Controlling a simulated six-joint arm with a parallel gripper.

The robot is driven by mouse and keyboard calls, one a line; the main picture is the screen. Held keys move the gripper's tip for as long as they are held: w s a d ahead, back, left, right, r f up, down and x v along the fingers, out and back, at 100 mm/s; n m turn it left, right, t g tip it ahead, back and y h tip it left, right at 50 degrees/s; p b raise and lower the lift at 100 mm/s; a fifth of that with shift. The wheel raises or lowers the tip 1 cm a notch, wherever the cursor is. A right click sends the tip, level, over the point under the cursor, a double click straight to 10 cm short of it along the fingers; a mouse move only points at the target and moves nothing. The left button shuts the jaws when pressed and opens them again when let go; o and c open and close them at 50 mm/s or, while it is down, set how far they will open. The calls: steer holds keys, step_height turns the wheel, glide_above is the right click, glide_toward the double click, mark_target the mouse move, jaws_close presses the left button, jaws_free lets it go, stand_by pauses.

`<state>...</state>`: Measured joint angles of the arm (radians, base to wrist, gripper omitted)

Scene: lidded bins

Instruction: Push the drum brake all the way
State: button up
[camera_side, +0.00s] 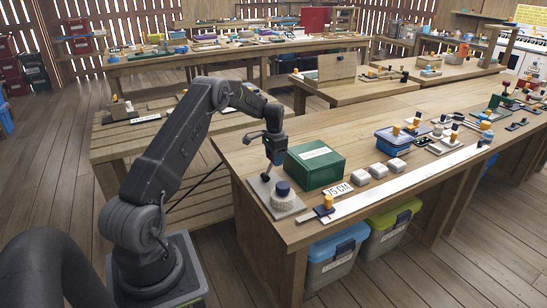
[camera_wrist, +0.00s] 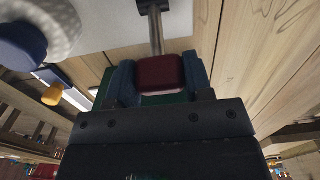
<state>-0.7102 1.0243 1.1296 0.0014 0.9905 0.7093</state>
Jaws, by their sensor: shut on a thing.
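The drum brake stands at the near left end of the workbench: a pale grey drum (camera_side: 287,208) with a dark blue knob (camera_side: 283,187) on top, on a light plate. In the wrist view the drum (camera_wrist: 70,22) and its blue knob (camera_wrist: 22,46) are at the upper left. A dark red handle block (camera_wrist: 161,72) on a metal rod (camera_wrist: 156,35) stands beside the drum. My gripper (camera_wrist: 161,78) has its blue fingers on both sides of the red block and is shut on it. In the side view my gripper (camera_side: 276,157) points down behind the drum; the handle is hardly visible there.
A green box (camera_side: 315,166) stands close to the right of my gripper. A "75 CM" card (camera_side: 338,189) and a long white strip (camera_side: 400,186) with an orange-knobbed slider (camera_side: 327,204) lie right of the drum. Farther right are white blocks and a blue bin (camera_side: 395,142).

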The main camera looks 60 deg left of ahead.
steer(key=shift+w, duration=0.1)
steer(key=o, duration=0.9)
step_height(320, 180, up, 14)
steer(key=shift+f, duration=0.1)
